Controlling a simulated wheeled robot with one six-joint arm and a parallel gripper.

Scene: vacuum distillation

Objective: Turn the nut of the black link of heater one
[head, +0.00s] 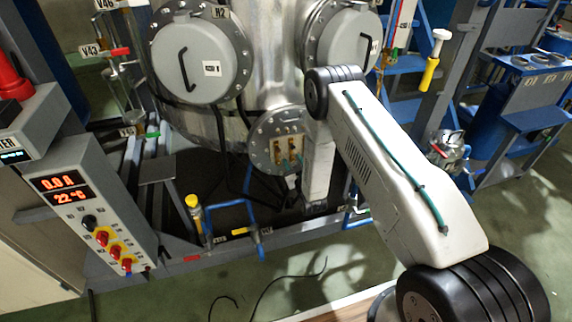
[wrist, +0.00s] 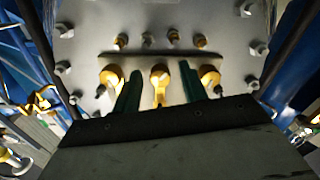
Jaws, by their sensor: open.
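A round grey bolted flange (head: 262,160) with brass terminals sits low on the metal vessel, and fills much of the wrist view (wrist: 85,30). In the wrist view a row of brass fittings shows: a left one (wrist: 111,74), a middle one (wrist: 160,74) and a right one (wrist: 209,75). My gripper (wrist: 160,68) is open, its green fingers on either side of the middle fitting in the picture. I cannot tell whether they touch it. I cannot pick out the black link or a heater number.
Two round grey covers, left (head: 200,62) and right (head: 345,42), stand out above the flange. A control box (head: 85,215) with red displays is at left. Blue pipework (head: 225,205) with a yellow-topped valve lies below. Open floor (head: 285,275) with black cables is in front.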

